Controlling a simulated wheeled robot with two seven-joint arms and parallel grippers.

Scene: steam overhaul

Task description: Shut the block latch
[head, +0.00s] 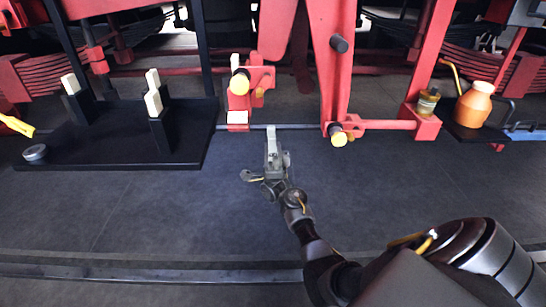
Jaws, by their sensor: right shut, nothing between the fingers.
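A red bracket (262,77) hangs under the red machine frame, with a round brass-coloured end (239,83) and a cream-faced block (237,117) below it. I cannot tell for certain which part here is the block latch or whether it is open. My right gripper (271,132) reaches up from the lower right. It is shut and empty, with its tip just below and to the right of the cream-faced block. It looks apart from the bracket, though the depth is hard to judge. My left gripper is not in view.
A black tray (105,155) with upright cream-topped blocks (153,103) stands at left. A red lever (330,70) and brass-ended pin (339,139) are close right of the gripper. An orange jug (474,104) stands farther right. The floor in front is clear.

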